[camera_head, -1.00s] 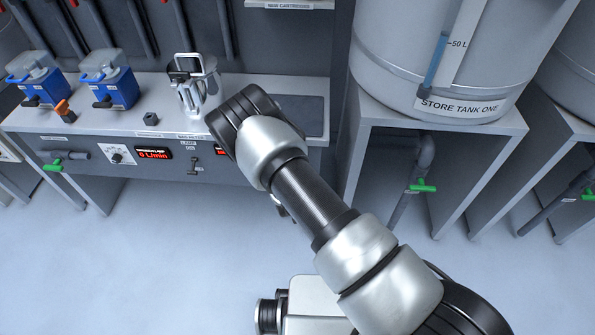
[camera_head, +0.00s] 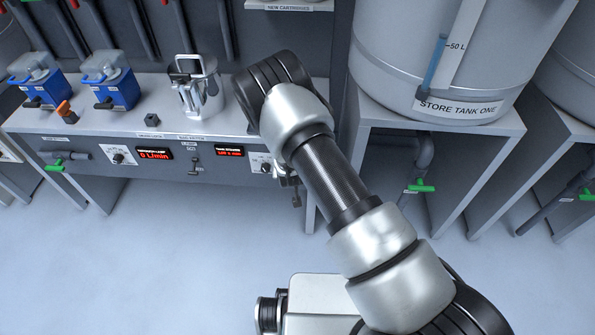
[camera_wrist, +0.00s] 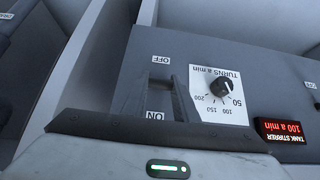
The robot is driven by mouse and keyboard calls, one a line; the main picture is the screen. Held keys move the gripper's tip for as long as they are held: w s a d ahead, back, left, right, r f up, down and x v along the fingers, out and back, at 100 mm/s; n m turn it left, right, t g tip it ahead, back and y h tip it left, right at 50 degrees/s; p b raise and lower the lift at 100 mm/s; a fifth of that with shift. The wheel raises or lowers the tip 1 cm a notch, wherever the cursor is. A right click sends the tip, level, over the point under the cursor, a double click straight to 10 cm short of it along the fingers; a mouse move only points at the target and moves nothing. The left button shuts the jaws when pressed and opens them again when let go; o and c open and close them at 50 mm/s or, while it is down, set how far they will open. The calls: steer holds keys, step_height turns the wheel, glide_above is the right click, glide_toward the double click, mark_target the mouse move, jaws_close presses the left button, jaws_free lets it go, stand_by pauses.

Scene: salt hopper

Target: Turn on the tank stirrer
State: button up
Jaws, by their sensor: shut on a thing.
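The tank stirrer's red display (camera_wrist: 284,130) is lit and reads 100 a min; it also shows in the head view (camera_head: 229,151). Beside it is a black speed knob (camera_wrist: 221,87) on a white dial marked TURNS a min. The wrist view shows the panel upside down. The stirrer's OFF label (camera_wrist: 161,60) and ON label (camera_wrist: 155,115) lie on the other side of the dial. My gripper (camera_wrist: 178,103) is at the panel between these labels, shut on the stirrer switch; its hold is largely hidden. In the head view my gripper (camera_head: 289,180) is at the bench front's right end.
A second panel has a display (camera_head: 154,154) reading 0 L/min and a lever (camera_head: 195,167). A metal jug (camera_head: 206,99) and two blue pumps (camera_head: 120,88) stand on the bench (camera_head: 150,112). Store tank one (camera_head: 430,65) stands to the right on its stand. The floor in front is clear.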

steer(key=o, duration=1.1)
steer(key=shift+w, duration=0.1)
steer(key=shift+c, duration=0.2)
steer(key=p+v, duration=0.3)
steer(key=v, duration=1.4)
steer(key=shift+s, duration=0.2)
steer(key=shift+r, duration=0.15)
